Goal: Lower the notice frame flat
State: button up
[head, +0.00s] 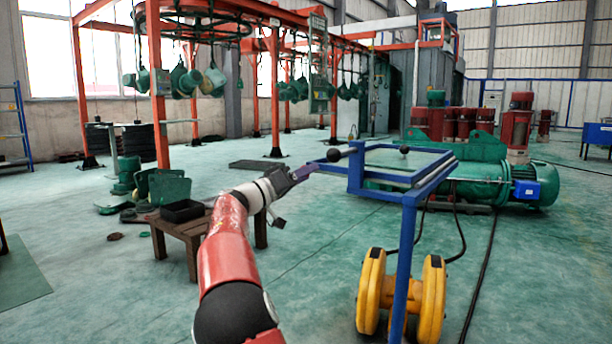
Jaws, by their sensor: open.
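The blue notice frame (437,172) is right of centre, on top of a blue post (405,255). It looks close to level, but its exact tilt is hard to tell. A black ball knob (333,155) shows at its left side, and another dark ball (404,149) shows over its far bar. My gripper (306,171) is open at the end of my red and white arm, just left of the nearer knob. Its purple finger shows; the other finger is hard to make out. Whether it touches the knob or frame cannot be told.
Yellow wheels (370,292) stand by the post's foot, with black cables behind. A large green motor (480,184) lies behind the frame. A low brown table (178,232) with a black tray (182,210) stands left of my arm. The floor between is mostly clear.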

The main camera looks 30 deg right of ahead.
jog(key=v, duration=0.7)
dwell(0.3)
jog(key=s+d+f+n+y+p, duration=0.1)
jog(key=s+f+n+y+p, duration=0.15)
jog(key=s+y, duration=0.35)
jog(key=s+d+f+n+y+p, duration=0.1)
jog(key=s+f+y+p, duration=0.2)
jog(key=s, duration=0.5)
jog(key=s+a+f+n+t+y+p, duration=0.1)
jog(key=s+a+f+n+y, duration=0.1)
jog(key=s+a+y, duration=0.2)
jog(key=s+a+f+n+t+y+p, duration=0.1)
jog(key=s+a+f+n+y+p, duration=0.1)
jog(key=s+a, duration=0.9)
jog(key=s+a+f+n+t+y+p, duration=0.2)
jog(key=s+a+y, duration=0.3)
jog(key=s+a, duration=0.3)
jog(key=shift+s+a+f+n+y, duration=0.15)
jog(key=shift+s+f+n+y, duration=0.2)
jog(key=shift+s+f, duration=0.55)
